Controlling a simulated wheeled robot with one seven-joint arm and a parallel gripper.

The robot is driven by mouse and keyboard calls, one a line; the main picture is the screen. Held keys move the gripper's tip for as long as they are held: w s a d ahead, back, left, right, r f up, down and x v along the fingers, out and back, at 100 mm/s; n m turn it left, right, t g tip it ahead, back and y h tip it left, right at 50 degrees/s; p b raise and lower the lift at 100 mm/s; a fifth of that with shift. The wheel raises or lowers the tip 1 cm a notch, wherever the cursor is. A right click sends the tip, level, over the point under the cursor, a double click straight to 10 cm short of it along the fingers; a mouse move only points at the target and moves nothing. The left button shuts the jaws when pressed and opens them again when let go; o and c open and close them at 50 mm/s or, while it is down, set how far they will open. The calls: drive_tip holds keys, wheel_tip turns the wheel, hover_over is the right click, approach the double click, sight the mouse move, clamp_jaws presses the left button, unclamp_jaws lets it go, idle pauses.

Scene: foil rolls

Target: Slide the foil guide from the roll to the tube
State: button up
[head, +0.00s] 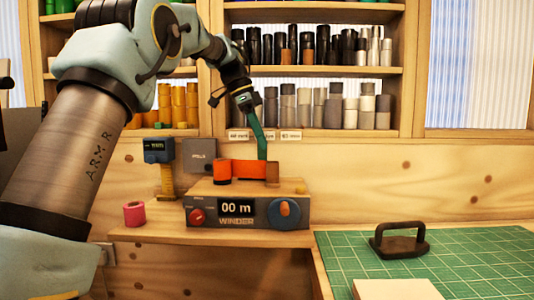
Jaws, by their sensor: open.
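An orange roll (222,172) stands at the left on top of the winder (236,222). An orange strip of foil (249,168) runs right from it to a brown upright piece (272,173), which may be the tube. I cannot pick out a separate foil guide. My gripper (262,154) hangs from above, with a long teal-green part reaching down to just behind or at the foil's upper edge, near the brown piece. It is open. I cannot tell whether it touches the foil; its fingers overlap in this view.
A pink roll (134,214) lies left of the winder. A blue-topped gauge (159,152) stands behind it. Shelves (330,71) of rolls and tubes line the back wall. A dark handled block (399,240) and a pale block (396,289) lie on the green mat (470,246).

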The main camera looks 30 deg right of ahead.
drive_tip(key=v, duration=0.5)
drive_tip(key=shift+a+r, duration=0.1)
drive_tip(key=shift+r, duration=0.15)
